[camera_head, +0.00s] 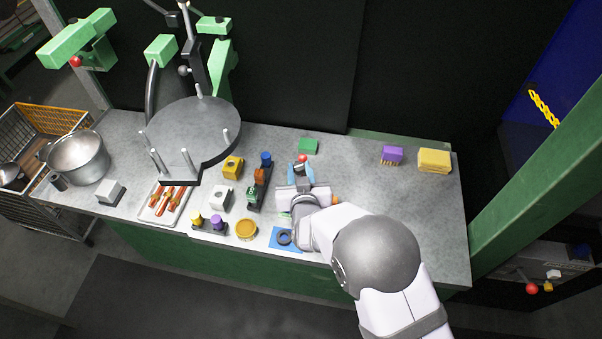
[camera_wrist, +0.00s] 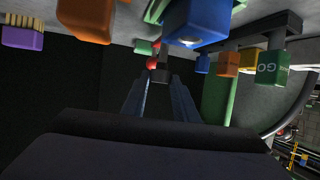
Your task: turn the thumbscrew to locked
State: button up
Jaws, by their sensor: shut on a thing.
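My gripper (camera_head: 302,173) reaches down over the middle of the worktop with its two blue fingers. In the wrist view the fingers (camera_wrist: 160,84) close on a small grey part (camera_wrist: 160,75) that carries a red ball (camera_wrist: 152,63). The red ball also shows in the head view (camera_head: 303,158), just beyond the fingertips. This part may be the thumbscrew, but its shape and turn position are mostly hidden by the fingers. No locked mark can be read.
Left of my gripper stands a dark rack with blue, orange and green pieces (camera_head: 266,157). A green block (camera_head: 308,146) lies behind. A dark ring (camera_head: 284,238) sits on a blue mat in front. A round grey table (camera_head: 195,128) stands left. The worktop's right side is mostly clear.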

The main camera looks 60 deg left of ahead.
jog(key=m+t, duration=0.1)
jog(key=m+t+h, duration=0.2)
jog(key=shift+s+a, duration=0.3)
jog(key=shift+s, duration=0.1)
jog(key=shift+s+a+m+t+h+b, duration=0.15)
jog(key=shift+m+t+h+b, duration=0.4)
jog(key=shift+m+t+h, duration=0.5)
jog(key=m+t+h+b, duration=0.1)
jog(key=m+h+b, duration=0.2)
jog(key=shift+a+f, duration=0.1)
jog(key=shift+a, duration=0.05)
jog(key=shift+r+m+t+h+b, duration=0.25)
jog(key=shift+m+h+b, duration=0.2)
jog(key=shift+b, duration=0.1)
jog(key=o, duration=1.1)
jog(key=shift+c, duration=0.2)
jog(key=shift+f, duration=0.1)
